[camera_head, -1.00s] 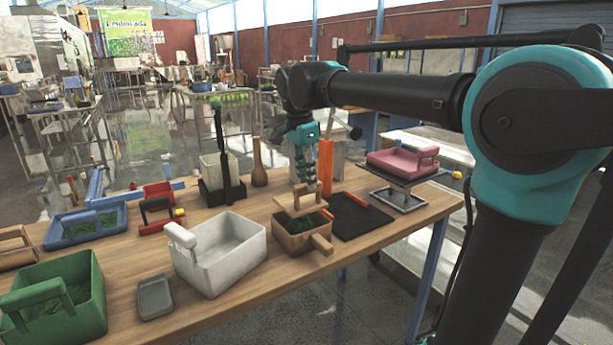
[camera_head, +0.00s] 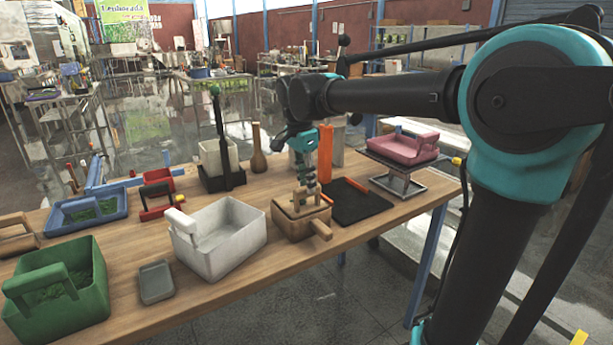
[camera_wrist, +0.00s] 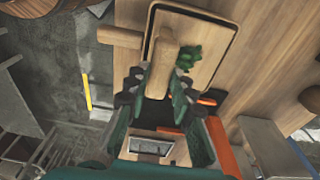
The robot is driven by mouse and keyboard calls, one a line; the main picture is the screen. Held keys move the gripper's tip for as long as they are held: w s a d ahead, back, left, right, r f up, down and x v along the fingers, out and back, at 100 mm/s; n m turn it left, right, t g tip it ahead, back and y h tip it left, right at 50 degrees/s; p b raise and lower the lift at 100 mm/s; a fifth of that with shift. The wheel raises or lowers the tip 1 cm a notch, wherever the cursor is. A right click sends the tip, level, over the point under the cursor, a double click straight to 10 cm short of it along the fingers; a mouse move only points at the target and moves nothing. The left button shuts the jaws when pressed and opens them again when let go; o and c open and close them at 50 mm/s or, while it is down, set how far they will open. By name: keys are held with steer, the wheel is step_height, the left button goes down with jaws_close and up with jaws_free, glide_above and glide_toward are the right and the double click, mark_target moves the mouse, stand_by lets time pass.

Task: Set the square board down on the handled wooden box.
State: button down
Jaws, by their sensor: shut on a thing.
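My gripper (camera_head: 307,186) is shut on the upright wooden grip of the square board (camera_head: 287,206), above the handled wooden box (camera_head: 293,230). The board lies roughly level over the box's opening and looks to be on or very close to the rim; a small gap cannot be ruled out. The box's stub handle (camera_head: 321,230) points to the front right. In the wrist view the board's grip (camera_wrist: 159,70) is between the fingers, and the box's handle (camera_wrist: 118,37) shows to the left. A little green stuff (camera_wrist: 187,58) shows beside the grip.
A white box (camera_head: 222,243) stands left of the wooden box, with a small grey tray (camera_head: 156,282) in front. A black mat (camera_head: 358,203) lies to the right, an orange block (camera_head: 325,153) behind. A pink box (camera_head: 402,148) sits on a stand at the table's right end.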

steer(key=shift+f, duration=1.5)
steer(key=shift+f, duration=0.1)
steer(key=c, duration=1.2)
jaws_free()
steer(key=o, duration=0.5)
steer(key=shift+c, duration=0.2)
steer(key=shift+r, duration=4.5)
